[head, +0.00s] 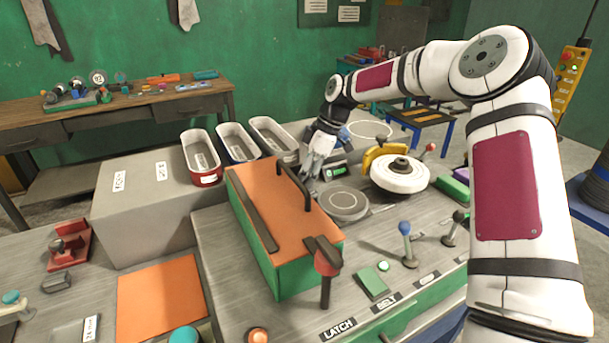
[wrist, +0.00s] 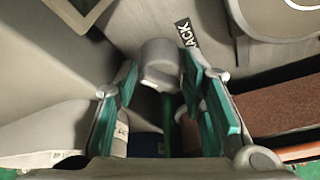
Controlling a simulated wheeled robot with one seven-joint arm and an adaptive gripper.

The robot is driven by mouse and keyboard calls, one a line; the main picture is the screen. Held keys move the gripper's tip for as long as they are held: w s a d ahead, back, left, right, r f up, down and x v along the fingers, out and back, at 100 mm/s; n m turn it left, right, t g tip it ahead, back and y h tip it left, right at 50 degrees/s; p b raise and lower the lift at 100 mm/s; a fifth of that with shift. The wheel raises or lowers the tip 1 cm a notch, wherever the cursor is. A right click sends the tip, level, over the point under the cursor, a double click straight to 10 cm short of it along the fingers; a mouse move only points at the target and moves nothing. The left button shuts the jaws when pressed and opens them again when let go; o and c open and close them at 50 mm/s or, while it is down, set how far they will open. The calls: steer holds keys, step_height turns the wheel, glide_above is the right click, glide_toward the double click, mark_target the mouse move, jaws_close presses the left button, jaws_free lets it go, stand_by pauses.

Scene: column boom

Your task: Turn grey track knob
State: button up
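The grey track knob (wrist: 160,64) shows in the wrist view, with a dark label ending in "ACK" (wrist: 187,33) just beyond it. My gripper (wrist: 158,72) is open, with one teal-padded finger on each side of the knob. Narrow gaps seem to show between the pads and the knob, so I see no firm hold. In the head view my gripper (head: 316,166) points down at the back of the bench, behind the orange-topped green box. The knob cannot be made out there.
The orange-topped green box (head: 262,207) with a dark handle stands close in front of my gripper. A white wheel (head: 399,177) and a round grey plate (head: 344,204) are to the right. Several open bins (head: 238,143) stand to the left. Levers (head: 406,240) rise along the front.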

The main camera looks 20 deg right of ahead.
steer(key=shift+o, duration=0.3)
steer(key=v, duration=1.2)
steer(key=s+a+r+m+t+h, duration=0.1)
steer(key=s+a+r+m+h, duration=0.25)
steer(key=s, duration=0.65)
steer(key=s+a+r+m+h, duration=0.2)
steer(key=s+a+r+m, duration=0.15)
steer(key=s, duration=0.75)
steer(key=s+d+f+m+t, duration=0.1)
steer(key=s+m, duration=0.3)
steer(key=s, duration=0.5)
steer(key=s+d+f+m+t, duration=0.1)
steer(key=s+f+m+t, duration=0.1)
steer(key=s, duration=0.8)
steer(key=shift+s+m+y, duration=0.2)
steer(key=shift+m+y, duration=0.25)
steer(key=shift+m, duration=0.45)
